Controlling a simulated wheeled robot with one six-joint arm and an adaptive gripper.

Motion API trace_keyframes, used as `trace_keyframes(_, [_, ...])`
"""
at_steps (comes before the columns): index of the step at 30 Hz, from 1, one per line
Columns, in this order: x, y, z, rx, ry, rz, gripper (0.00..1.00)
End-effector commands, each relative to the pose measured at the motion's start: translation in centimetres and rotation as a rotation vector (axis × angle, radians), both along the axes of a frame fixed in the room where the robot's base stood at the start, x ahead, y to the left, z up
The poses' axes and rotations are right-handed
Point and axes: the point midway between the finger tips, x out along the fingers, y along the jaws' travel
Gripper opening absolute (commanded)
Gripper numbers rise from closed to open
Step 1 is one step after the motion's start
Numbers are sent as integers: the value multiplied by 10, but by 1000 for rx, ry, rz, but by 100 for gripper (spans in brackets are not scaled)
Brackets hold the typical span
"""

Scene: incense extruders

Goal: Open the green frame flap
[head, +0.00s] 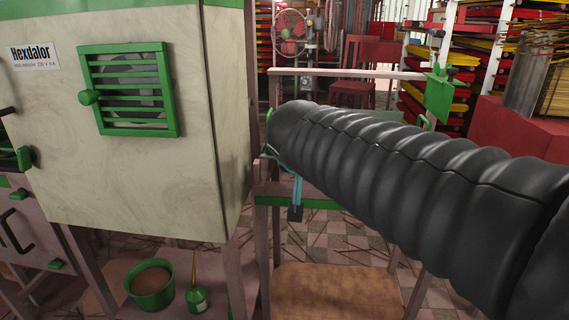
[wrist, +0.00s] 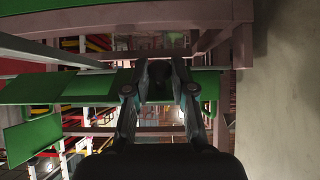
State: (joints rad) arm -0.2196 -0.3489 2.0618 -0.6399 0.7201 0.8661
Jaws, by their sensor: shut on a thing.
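The green frame flap (head: 316,203) is a flat green strip across the wooden frame, right of the pale cabinet. In the wrist view the green strip (wrist: 62,89) spans behind both fingers. My gripper (head: 295,213) shows only in part, its teal edges and dark tip hanging in front of the strip; my black ribbed arm hides the rest. In the wrist view my gripper (wrist: 160,80) is shut on a dark piece at the strip, which I take to be part of the flap. The fingers hide its exact shape.
The pale cabinet (head: 130,190) with a green slatted vent (head: 128,88) stands close on the left. A green pot (head: 150,288) and green oil can (head: 196,297) sit below it. A green plate (head: 438,98) is on the right post. Racks of sticks (head: 480,60) stand behind.

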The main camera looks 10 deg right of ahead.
Motion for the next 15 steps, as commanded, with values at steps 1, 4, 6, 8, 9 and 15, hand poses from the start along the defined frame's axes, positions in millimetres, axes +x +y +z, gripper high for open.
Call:
trace_keyframes(1, [-1,1,-2,-9,-23,4,0])
trace_keyframes(4, [-2,2,-6,-25,-73,5,0])
trace_keyframes(6, [-2,2,-8,-37,-105,5,0])
trace_keyframes(8, [-3,2,-10,-45,-134,5,0])
trace_keyframes(9, [-3,2,-11,-51,-152,5,0])
trace_keyframes(15, [-4,2,-18,-81,-243,6,0])
